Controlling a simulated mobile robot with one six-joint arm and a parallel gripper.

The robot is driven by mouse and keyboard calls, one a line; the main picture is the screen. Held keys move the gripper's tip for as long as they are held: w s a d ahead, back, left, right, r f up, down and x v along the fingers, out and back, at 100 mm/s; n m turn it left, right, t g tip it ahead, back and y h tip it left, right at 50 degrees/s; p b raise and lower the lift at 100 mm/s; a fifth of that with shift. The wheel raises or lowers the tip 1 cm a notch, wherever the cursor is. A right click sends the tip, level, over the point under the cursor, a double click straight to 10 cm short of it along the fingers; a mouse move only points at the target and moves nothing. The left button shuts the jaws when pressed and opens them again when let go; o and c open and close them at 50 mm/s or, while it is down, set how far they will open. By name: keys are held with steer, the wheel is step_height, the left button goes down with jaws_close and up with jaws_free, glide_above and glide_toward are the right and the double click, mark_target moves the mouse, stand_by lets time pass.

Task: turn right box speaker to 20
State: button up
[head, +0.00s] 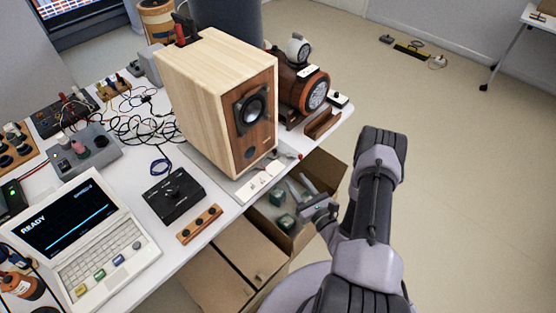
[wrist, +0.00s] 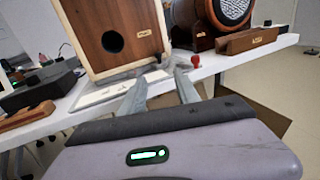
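The box speaker (head: 200,100) is a pale wooden cabinet with a brown front, standing upright on a light base plate near the table's right edge. Its lower front, with a round dark port and a small label, shows in the wrist view (wrist: 118,28). A small red knob-like part (wrist: 195,60) sits right of the plate at the table edge; it shows as a red dot in the head view (head: 299,156). My gripper (head: 318,206) is beyond the table edge, below the speaker. In the wrist view its fingers (wrist: 160,80) are apart and empty, pointing toward the edge. No number 20 is readable.
A black box with a knob (head: 174,194) and a wooden strip (head: 200,225) lie before the speaker. A laptop (head: 78,240) is at left. A barrel-shaped speaker (head: 300,90) stands behind right. Open cartons (head: 322,170) sit below the edge.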

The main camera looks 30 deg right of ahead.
mark_target(276, 155)
steer(key=w+b, duration=0.1)
steer(key=w, duration=0.3)
steer(key=w+b, duration=0.1)
steer(key=w, duration=0.7)
steer(key=shift+w+a+b, duration=0.3)
steer(key=shift+b, duration=0.1)
steer(key=shift+c, duration=0.2)
jaws_close()
stand_by(0.4)
